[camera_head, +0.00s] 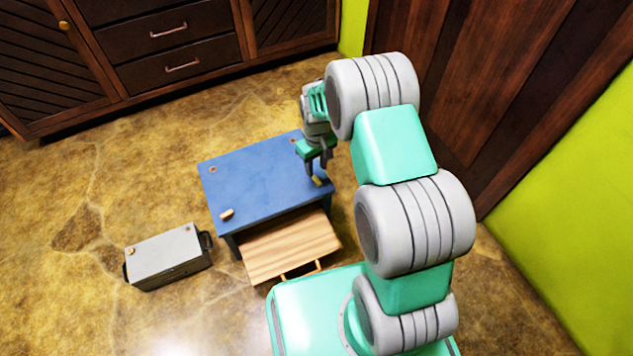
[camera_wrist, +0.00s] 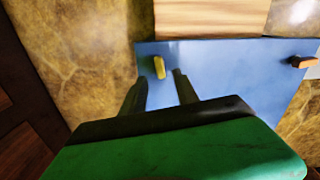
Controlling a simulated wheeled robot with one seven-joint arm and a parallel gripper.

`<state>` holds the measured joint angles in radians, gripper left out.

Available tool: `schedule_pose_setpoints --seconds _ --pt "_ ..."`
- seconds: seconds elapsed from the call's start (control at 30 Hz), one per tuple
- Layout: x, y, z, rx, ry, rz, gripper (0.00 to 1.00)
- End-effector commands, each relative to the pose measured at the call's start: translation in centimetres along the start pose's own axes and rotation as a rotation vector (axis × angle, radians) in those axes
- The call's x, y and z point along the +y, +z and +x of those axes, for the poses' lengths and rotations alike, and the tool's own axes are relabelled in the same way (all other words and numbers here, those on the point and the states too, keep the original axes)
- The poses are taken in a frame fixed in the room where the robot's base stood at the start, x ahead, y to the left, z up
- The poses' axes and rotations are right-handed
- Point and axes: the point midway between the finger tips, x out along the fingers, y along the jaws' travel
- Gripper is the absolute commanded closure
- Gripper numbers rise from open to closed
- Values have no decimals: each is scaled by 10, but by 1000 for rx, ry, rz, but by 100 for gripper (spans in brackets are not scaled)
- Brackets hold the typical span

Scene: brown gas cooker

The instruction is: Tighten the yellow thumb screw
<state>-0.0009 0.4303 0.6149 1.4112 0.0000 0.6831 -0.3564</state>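The yellow thumb screw (camera_head: 318,181) stands at the near right corner of the blue table top (camera_head: 250,180). My gripper (camera_head: 318,170) points down just above that corner. In the wrist view the yellow screw (camera_wrist: 159,67) appears as a small elongated head between the lines of the two dark fingers, a little past their tips. The fingers of my gripper (camera_wrist: 160,78) are apart with a clear gap, and nothing is held. I cannot tell the exact height of the tips over the screw, and its shaft is hidden.
An orange-brown knob (camera_head: 227,215) sits at the table's near left corner. A wooden drawer (camera_head: 290,246) projects from the table's near side. A grey box (camera_head: 165,256) stands on the floor at left. Dark cabinets (camera_head: 180,50) line the back; open floor lies between.

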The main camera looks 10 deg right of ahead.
Motion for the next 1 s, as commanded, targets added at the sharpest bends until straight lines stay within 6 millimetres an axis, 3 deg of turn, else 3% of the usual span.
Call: schedule_pose_setpoints --seconds 0.03,0.2,0.33,0.57,1.0 --pt "-1 2 16 -5 -2 0 64" --pt "0 1 46 -3 -1 1 64" --pt "-1 1 55 -3 -1 1 64" --pt "0 1 55 -2 -1 1 64" --pt "-1 1 55 -2 -1 1 98"
